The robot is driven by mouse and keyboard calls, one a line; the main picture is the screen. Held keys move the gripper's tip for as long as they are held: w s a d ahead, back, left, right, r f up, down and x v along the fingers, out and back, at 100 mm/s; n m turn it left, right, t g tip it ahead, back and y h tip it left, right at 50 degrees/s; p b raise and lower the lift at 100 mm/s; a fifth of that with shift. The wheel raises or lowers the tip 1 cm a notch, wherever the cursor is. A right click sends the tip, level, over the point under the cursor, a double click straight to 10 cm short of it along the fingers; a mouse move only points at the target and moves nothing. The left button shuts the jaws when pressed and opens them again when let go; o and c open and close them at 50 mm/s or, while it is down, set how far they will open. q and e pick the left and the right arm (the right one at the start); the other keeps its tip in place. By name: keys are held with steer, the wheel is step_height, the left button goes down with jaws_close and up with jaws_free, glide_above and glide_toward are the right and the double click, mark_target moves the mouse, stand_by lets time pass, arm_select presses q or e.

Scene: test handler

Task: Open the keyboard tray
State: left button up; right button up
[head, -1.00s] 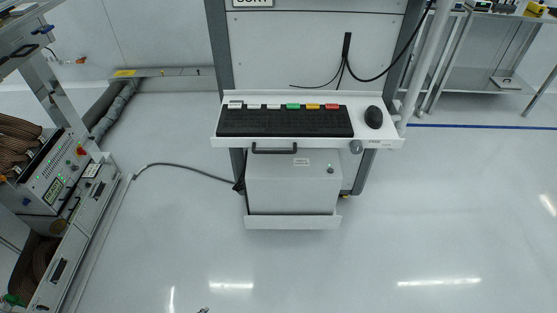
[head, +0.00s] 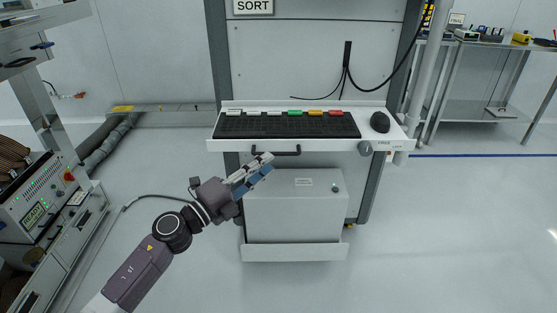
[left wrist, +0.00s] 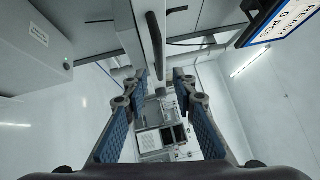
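The white keyboard tray (head: 390,146) stands out from the front of the workstation. It carries a black keyboard (head: 285,125), a row of coloured keys and a black mouse (head: 380,122). A dark bar handle (head: 287,153) hangs at its front underside. My left gripper (head: 268,163) is just in front of the handle's left end and overlaps it in the head view. In the left wrist view the gripper (left wrist: 160,75) has its two blue-padded fingers spread, and the handle (left wrist: 154,38) runs between and beyond the tips. I cannot tell whether they touch. My right gripper is out of view.
A grey cabinet (head: 295,215) sits below the tray, behind my left gripper. A rack of equipment (head: 35,210) stands at the left. The floor in front is clear.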

mark_target(280, 154)
arm_select(q)
steer(key=shift+b+x, duration=0.3)
steer(key=shift+x, duration=2.85)
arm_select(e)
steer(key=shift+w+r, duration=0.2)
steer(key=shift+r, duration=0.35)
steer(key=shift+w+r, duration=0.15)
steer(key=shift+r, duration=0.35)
arm_select(q)
jaws_close()
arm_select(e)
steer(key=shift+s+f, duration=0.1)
